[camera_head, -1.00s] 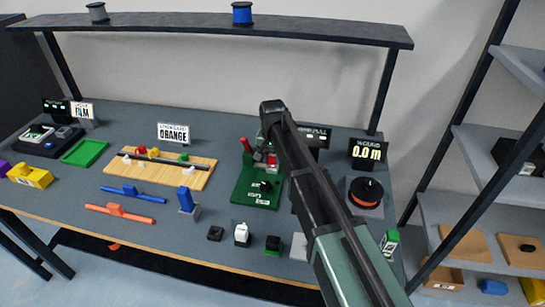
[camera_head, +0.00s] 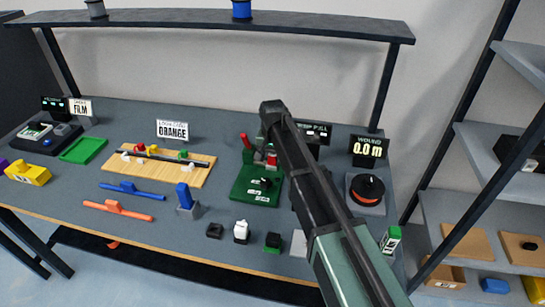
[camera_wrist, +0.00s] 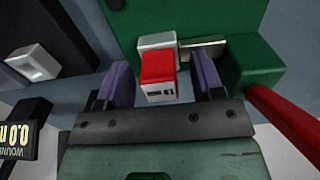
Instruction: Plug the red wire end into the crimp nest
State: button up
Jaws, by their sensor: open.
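In the wrist view a small block with a red top (camera_wrist: 158,68) and a pale front sits between the two fingers of my gripper (camera_wrist: 161,84). The fingers are open, with a gap on both sides of the block. Behind the block is a silvery piece (camera_wrist: 200,50) on a green fixture (camera_wrist: 250,62). In the head view the green fixture (camera_head: 257,188) stands right of the table's middle, with a red handle (camera_head: 246,142) at its back left. My arm hides part of the fixture's right side. I cannot tell the wire or the nest opening apart.
A wooden board (camera_head: 180,175) with a rod and coloured pieces lies left of the fixture. An orange spool (camera_head: 366,187) and a 0.0 m display (camera_head: 368,148) stand to the right. Small blocks, one of them white (camera_head: 241,231), stand in front. A shelf (camera_head: 330,30) spans above.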

aim_at(273, 154)
notch_tip(273, 154, up, 11)
jog(key=p, duration=1.1)
jog(key=shift+f, duration=0.1)
jog(key=shift+s+n, duration=0.1)
jog(key=shift+n, duration=0.3)
jog(key=s+d+n, duration=0.1)
jog(key=s+d, duration=1.9)
jog(key=s, duration=0.4)
